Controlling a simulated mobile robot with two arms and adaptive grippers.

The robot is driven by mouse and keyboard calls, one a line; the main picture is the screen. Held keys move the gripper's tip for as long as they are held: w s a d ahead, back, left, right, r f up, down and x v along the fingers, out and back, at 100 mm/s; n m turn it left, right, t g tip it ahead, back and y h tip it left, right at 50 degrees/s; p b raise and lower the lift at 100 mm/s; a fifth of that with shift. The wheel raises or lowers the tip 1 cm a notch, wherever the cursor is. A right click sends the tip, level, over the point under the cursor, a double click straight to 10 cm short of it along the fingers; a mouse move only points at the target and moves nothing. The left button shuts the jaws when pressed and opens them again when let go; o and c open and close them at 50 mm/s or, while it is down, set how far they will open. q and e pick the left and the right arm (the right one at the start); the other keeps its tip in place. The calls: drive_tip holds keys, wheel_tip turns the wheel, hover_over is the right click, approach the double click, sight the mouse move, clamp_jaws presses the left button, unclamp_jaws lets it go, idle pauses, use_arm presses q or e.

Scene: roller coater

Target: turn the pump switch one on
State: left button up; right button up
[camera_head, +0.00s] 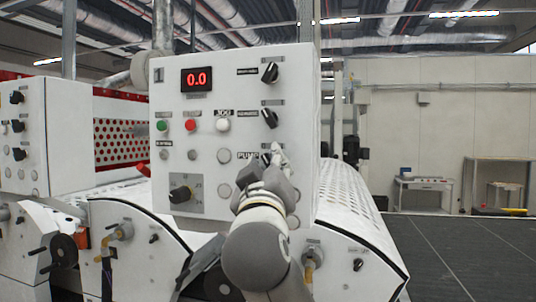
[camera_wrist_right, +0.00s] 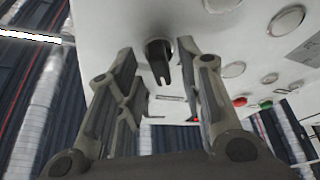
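The white control panel (camera_head: 215,130) carries a red display reading 0.0 and a "PUMP" label (camera_head: 247,155) at its right. The pump switch beside that label is mostly hidden by my right gripper (camera_head: 272,155) in the head view. In the right wrist view, a black rotary knob (camera_wrist_right: 159,62) stands out from the panel between the two grey fingers of my right gripper (camera_wrist_right: 155,50). The fingers are open, one on each side of the knob, with gaps visible. The switch's exact setting cannot be told. My left gripper is not in view.
Two more black knobs, the upper (camera_head: 269,73) and the lower (camera_head: 269,118), sit above on the panel. Green (camera_head: 162,126), red (camera_head: 190,125) and white (camera_head: 222,124) buttons are to the left. A perforated roller (camera_head: 345,205) extends behind at right.

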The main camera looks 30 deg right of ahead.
drive_tip(key=shift+w, duration=0.25)
clamp_jaws()
drive_tip(key=shift+f+m+b, duration=0.15)
drive_tip(key=shift+m+b, duration=0.35)
drive_tip(key=shift+b, duration=0.3)
drive_tip(key=m+g+h+b, duration=0.1)
drive_tip(key=m+h+b, duration=0.1)
drive_tip(key=m+b, duration=0.1)
drive_tip(key=m+g+h+b, duration=0.1)
drive_tip(key=m+b, duration=0.3)
drive_tip(key=m, duration=0.1)
drive_tip(key=shift+f+g+h+b, duration=0.1)
drive_tip(key=shift+g+h+b, duration=0.2)
drive_tip(key=shift+g+h, duration=0.1)
drive_tip(key=m+g+h+b, duration=0.1)
drive_tip(key=m, duration=0.3)
drive_tip(key=shift+g+b, duration=0.3)
drive_tip(key=shift+b, duration=0.05)
drive_tip(key=shift+r+m+g+h+b, duration=0.2)
drive_tip(key=shift+m+g, duration=0.35)
drive_tip(key=shift+m, duration=0.5)
drive_tip(key=shift+r+m+g+h+b, duration=0.1)
drive_tip(key=shift+m+g+h+b, duration=0.35)
drive_tip(key=shift+m, duration=0.6)
drive_tip(key=shift+y, duration=0.25)
